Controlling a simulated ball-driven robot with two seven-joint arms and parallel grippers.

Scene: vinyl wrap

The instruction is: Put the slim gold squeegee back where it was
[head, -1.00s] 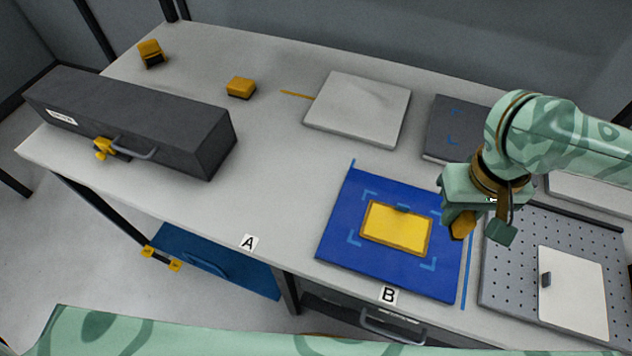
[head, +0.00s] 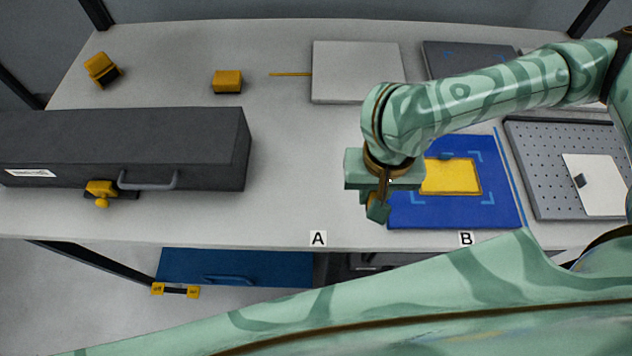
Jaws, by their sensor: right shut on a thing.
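My right gripper (head: 372,204) is above the front of the table, at the left edge of the blue mat. It is shut on a gold piece, which I take to be the slim gold squeegee; the gripper hides nearly all of it now, but it showed between the fingers a second ago. Two other gold blocks with dark edges lie at the back left: one (head: 101,70) and another (head: 227,81). A thin gold strip (head: 290,74) lies beside the light grey panel. My left gripper is out of view.
The blue mat (head: 405,217) bears a yellow plate (head: 455,178). A long dark case (head: 150,135) with a handle fills the left. The light grey panel (head: 355,72), a dark panel (head: 465,60) and a perforated board (head: 540,150) lie behind and right. The table is clear around label A (head: 318,239).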

